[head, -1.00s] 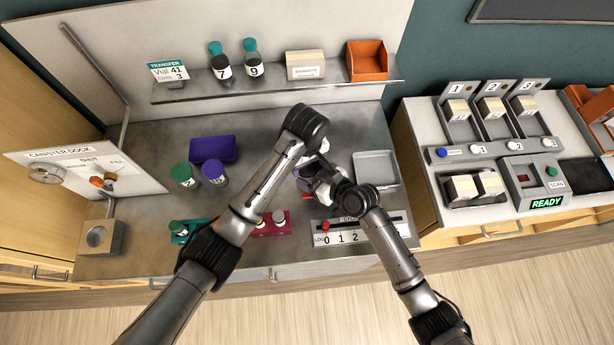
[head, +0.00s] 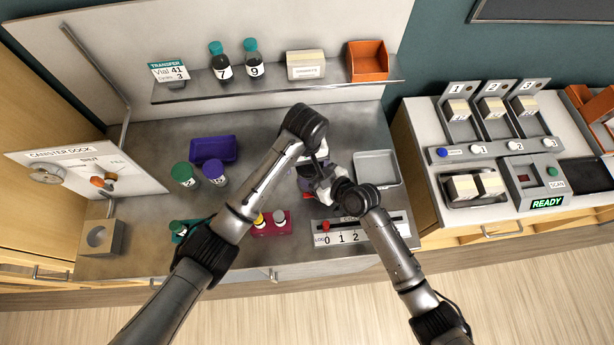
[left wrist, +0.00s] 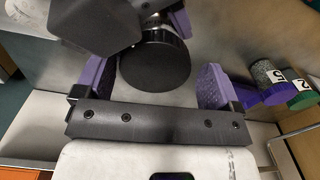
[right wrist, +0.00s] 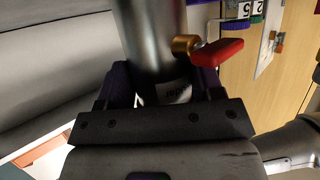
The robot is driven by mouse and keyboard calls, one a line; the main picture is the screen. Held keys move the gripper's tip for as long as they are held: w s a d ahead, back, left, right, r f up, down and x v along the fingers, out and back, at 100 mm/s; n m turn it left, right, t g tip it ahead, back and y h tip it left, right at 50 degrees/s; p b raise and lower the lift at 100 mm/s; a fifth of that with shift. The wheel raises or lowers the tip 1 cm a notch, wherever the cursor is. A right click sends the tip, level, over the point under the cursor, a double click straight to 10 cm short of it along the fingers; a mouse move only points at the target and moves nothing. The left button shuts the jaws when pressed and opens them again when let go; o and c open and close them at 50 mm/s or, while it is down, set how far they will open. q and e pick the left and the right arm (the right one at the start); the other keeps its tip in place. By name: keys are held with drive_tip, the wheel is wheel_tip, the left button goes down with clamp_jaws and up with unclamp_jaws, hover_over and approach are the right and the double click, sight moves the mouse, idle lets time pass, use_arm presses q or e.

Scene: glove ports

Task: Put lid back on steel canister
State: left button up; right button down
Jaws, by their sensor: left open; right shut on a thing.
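The steel canister (right wrist: 150,35) is a grey cylinder with a brass fitting and a red handle (right wrist: 218,52) on its side. My right gripper (right wrist: 162,85) is shut on it. In the head view the canister is mostly hidden by my arms above the middle of the bench. A round black lid (left wrist: 155,62) shows in the left wrist view between the purple pads of my left gripper (left wrist: 155,80). That gripper is open, with a gap visible on the lid's right side. The lid's underside is hidden, so I cannot tell whether it is seated on the canister.
A purple tray (head: 213,149) and two capped bottles (head: 184,175) stand left on the bench. A pink rack (head: 271,229) and a numbered slide panel (head: 361,231) lie near the front. An empty grey tray (head: 377,168) is right of my grippers. The canister dock (head: 84,170) is far left.

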use_arm(q)
drive_tip(key=shift+d, duration=0.15)
drive_tip(key=shift+s+d+r, duration=0.1)
drive_tip(key=shift+r, duration=2.2)
